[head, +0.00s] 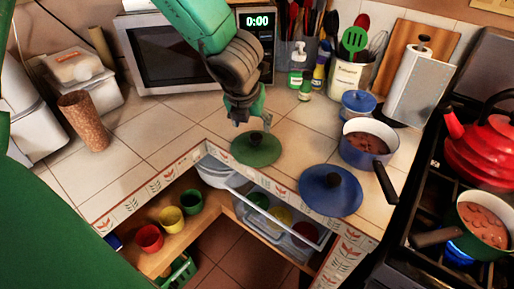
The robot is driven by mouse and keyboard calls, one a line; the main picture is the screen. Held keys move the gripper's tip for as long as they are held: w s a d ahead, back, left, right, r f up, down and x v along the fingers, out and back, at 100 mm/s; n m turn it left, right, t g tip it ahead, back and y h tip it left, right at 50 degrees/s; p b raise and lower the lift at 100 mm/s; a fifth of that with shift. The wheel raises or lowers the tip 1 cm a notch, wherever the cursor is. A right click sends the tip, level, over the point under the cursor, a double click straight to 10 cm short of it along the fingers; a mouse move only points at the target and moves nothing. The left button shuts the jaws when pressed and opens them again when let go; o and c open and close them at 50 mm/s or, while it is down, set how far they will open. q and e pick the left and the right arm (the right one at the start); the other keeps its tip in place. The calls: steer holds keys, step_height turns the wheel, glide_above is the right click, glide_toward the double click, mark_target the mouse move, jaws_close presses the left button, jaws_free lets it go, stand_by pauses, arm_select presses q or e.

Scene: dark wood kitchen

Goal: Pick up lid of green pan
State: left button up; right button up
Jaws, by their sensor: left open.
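The green lid (255,150) with a dark knob lies on the tiled counter, close to its inner front corner. My left gripper (241,120) hangs above the back left part of this lid, open and empty. The fingers look close to the lid; whether they touch it I cannot tell. The green pan (484,222) stands without a lid on the stove at the right, with brown food in it. My right gripper is not in view.
A blue lid (331,190) lies to the right of the green lid. A blue pan (368,144) with its handle toward the front stands behind it. A microwave (185,50) is at the back. An open drawer (275,215) juts out below the counter edge.

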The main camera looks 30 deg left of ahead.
mark_target(256, 137)
arm_select(q)
steer(key=x, duration=0.4)
steer(key=shift+w+a+f, duration=0.1)
steer(key=shift+a+f, duration=0.05)
steer(key=shift+a, duration=0.05)
steer(key=x, duration=0.3)
steer(key=b+x, duration=0.1)
steer(key=x, duration=0.1)
steer(key=shift+w+d, duration=0.2)
steer(key=shift+d, duration=0.05)
steer(key=shift+s, duration=0.1)
steer(key=shift+c, duration=0.5)
jaws_close()
